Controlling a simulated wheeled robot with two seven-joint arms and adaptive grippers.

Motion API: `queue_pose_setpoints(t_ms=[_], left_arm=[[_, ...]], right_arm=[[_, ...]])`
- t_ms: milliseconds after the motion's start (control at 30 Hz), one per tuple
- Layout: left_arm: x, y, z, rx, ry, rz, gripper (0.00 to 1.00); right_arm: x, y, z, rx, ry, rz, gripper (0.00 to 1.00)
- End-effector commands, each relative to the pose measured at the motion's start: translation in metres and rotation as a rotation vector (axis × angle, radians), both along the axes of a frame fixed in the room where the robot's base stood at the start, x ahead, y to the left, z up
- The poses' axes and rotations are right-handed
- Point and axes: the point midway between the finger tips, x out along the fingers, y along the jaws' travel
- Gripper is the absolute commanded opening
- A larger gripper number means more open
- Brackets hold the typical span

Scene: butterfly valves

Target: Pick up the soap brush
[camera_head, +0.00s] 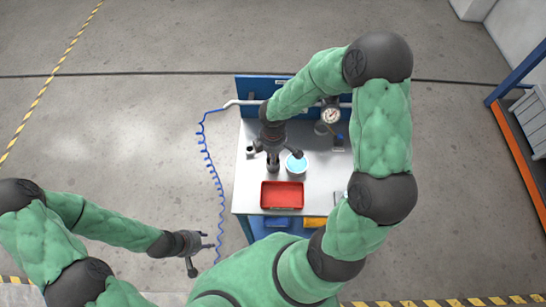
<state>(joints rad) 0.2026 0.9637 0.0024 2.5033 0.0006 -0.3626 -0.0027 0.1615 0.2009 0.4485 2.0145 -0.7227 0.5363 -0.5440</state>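I cannot make out a soap brush for certain. A small dark item with a bit of blue (339,143) lies at the back right of the workbench (318,175); it is too small to identify. A round container with light blue contents (297,167) stands mid-bench. My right gripper (277,154) is over the bench, just left of and behind this container, with its fingers spread and nothing visible in them. My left gripper (201,254) is open and empty, off the bench to the lower left, above the floor.
A red tray (283,195) sits at the bench front. A pipe with a pressure gauge (331,116) runs along the back by a blue panel (254,88). A coiled blue hose (207,155) hangs at the left. My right arm hides the bench's right side. Floor at left is clear.

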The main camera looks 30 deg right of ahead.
Motion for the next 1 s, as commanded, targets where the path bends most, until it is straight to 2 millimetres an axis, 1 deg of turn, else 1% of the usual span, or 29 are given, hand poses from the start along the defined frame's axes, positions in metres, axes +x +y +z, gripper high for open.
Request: queue_pose_setpoints(t_ms=[67, 167, 267, 500, 633, 800, 1000], left_arm=[[0.000, 0.000, 0.000, 0.000, 0.000, 0.000, 0.40], [0.000, 0.000, 0.003, 0.000, 0.000, 0.000, 0.40], [0.000, 0.000, 0.007, 0.000, 0.000, 0.000, 0.40], [0.000, 0.000, 0.017, 0.000, 0.000, 0.000, 0.40], [0.000, 0.000, 0.020, 0.000, 0.000, 0.000, 0.40], [0.000, 0.000, 0.021, 0.000, 0.000, 0.000, 0.40], [0.000, 0.000, 0.021, 0.000, 0.000, 0.000, 0.40]], right_arm=[[0.000, 0.000, 0.001, -0.001, -0.001, 0.000, 0.00], [0.001, 0.000, 0.009, -0.001, -0.001, -0.001, 0.00], [0.001, 0.000, 0.024, -0.001, -0.004, 0.000, 0.00], [0.001, 0.000, 0.070, -0.001, -0.004, 0.000, 0.00], [0.001, 0.000, 0.087, -0.001, -0.003, 0.000, 0.00], [0.000, 0.000, 0.099, -0.001, -0.001, -0.001, 0.00], [0.000, 0.000, 0.100, 0.000, 0.000, 0.000, 0.00]])
